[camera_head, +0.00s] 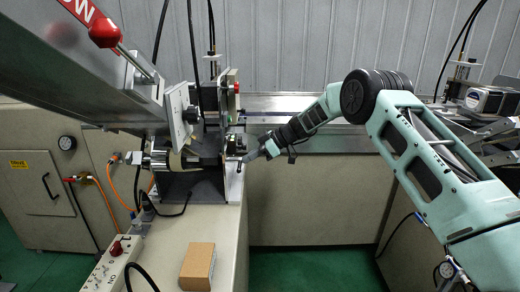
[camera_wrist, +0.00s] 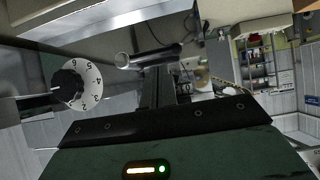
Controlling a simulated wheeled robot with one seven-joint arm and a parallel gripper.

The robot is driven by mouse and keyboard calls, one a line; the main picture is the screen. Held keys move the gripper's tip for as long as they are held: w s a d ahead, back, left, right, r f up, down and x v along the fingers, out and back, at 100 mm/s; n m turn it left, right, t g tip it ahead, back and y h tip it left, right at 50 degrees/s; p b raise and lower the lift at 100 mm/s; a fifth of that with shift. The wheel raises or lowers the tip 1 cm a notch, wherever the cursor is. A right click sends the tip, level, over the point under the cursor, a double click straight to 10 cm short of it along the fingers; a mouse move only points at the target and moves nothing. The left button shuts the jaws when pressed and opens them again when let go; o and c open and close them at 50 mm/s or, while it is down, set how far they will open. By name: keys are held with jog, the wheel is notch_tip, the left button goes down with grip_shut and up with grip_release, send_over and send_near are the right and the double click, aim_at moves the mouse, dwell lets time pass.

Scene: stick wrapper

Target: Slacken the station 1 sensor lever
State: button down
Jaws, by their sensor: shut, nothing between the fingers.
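My gripper (camera_head: 250,156) reaches in from the right to the machine station at the left of the head view. Its fingers are shut, with nothing between them. In the wrist view the dark fingers (camera_wrist: 163,88) point up toward a dark bar-like lever with a round silver end (camera_wrist: 150,57), which looks like the sensor lever. The fingertips are right at the lever, but I cannot tell whether they touch it. In the head view a small dark post (camera_head: 240,160) stands at the fingertips; I cannot tell whether it is the same lever.
A white numbered dial (camera_wrist: 90,86) with a black knob is left of the fingers in the wrist view. A cardboard box (camera_head: 198,266) and a white switch box (camera_head: 112,263) lie on the ledge below. A red-knobbed handle (camera_head: 105,33) is at upper left. Cables hang around the station.

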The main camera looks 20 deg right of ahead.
jog(key=shift+w+a+f, duration=0.15)
jog(key=shift+a+f, duration=0.25)
jog(key=shift+a, duration=0.2)
jog(key=shift+f+b, duration=0.15)
jog(key=shift+b, duration=0.35)
jog(key=shift+b, duration=0.7)
jog(key=shift+f+t+b, duration=0.15)
jog(key=shift+t+b, duration=0.15)
jog(key=shift+b, duration=0.3)
